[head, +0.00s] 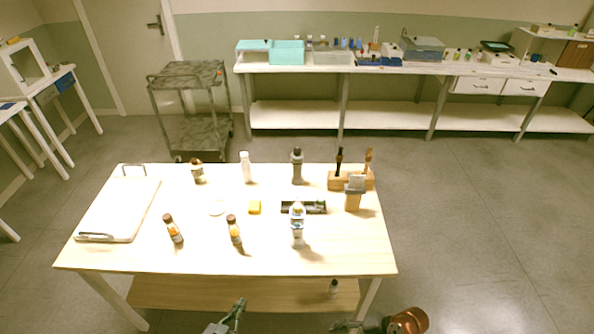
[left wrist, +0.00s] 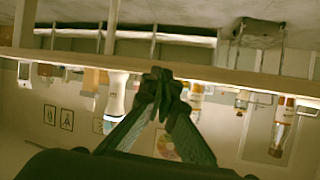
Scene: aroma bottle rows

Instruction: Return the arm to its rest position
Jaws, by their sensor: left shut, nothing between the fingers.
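My left gripper (head: 239,304) is at the bottom of the head view, in front of the table's near edge and apart from the bottles. Its fingers are shut and empty; they also meet in the left wrist view (left wrist: 160,76), which looks upside down. Only a grey piece at the bottom edge may belong to my right gripper (head: 347,325); its fingers cannot be made out. On the table (head: 260,262) stand brown bottles at back left (head: 197,173), front left (head: 173,230) and front middle (head: 234,232). A white bottle (head: 246,168), grey bottle (head: 297,167) and pale blue-labelled bottle (head: 297,228) stand upright.
A white tray (head: 105,218) lies at the table's left. A yellow block (head: 254,207), a dark tray (head: 316,207) and a wooden holder (head: 335,181) stand among the bottles. A small bottle (head: 333,287) is on the lower shelf. A cart (head: 190,80) stands behind. Floor to the right is clear.

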